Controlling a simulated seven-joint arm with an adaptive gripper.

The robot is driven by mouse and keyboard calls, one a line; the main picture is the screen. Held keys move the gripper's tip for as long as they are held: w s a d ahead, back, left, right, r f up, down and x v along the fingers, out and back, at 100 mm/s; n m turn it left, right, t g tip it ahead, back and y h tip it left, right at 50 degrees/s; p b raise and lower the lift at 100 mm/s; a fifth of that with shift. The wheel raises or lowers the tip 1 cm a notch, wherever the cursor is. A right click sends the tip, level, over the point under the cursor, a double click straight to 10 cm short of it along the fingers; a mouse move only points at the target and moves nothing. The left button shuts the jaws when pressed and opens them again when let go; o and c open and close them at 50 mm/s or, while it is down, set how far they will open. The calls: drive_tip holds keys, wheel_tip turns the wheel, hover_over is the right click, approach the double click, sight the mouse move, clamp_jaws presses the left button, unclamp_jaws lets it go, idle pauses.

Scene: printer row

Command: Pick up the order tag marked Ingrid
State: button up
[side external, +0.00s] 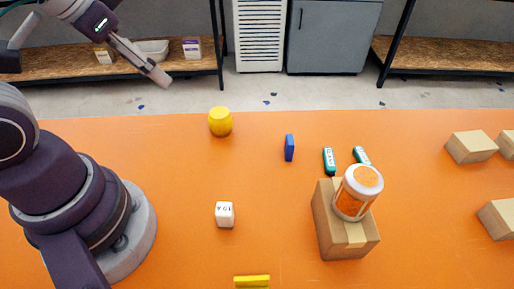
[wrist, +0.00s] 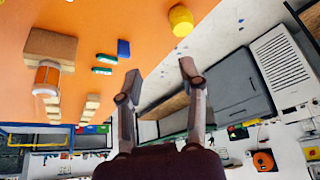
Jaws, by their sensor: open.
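Two small teal tags with white label faces lie on the orange table, just behind the cardboard box: a left tag (side external: 329,160) and a right tag (side external: 361,156). The writing on them is too small to read, so I cannot tell which is marked Ingrid. Both also show in the wrist view, one tag (wrist: 107,58) close beside the other tag (wrist: 102,71). My gripper (side external: 161,77) is raised at the upper left of the side view, far from both tags. In the wrist view its two fingers (wrist: 154,82) are apart with nothing between them.
An orange jar with a white lid (side external: 358,193) stands on a cardboard box (side external: 345,238), near the tags. A blue block (side external: 289,147), yellow barrel (side external: 220,122), white cube (side external: 224,214) and yellow bar (side external: 252,281) are spread about. Several boxes (side external: 471,147) sit at right.

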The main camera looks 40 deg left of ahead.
idle(0.4)
drive_tip(key=o, duration=0.8)
drive_tip(key=m+g+h, duration=0.3)
drive_tip(key=m+g, duration=0.6)
drive_tip(key=m, duration=1.8)
approach(252, 277)
drive_tip(key=f, duration=0.1)
drive_tip(key=x, duration=0.9)
drive_tip(key=shift+s+d+f, duration=0.25)
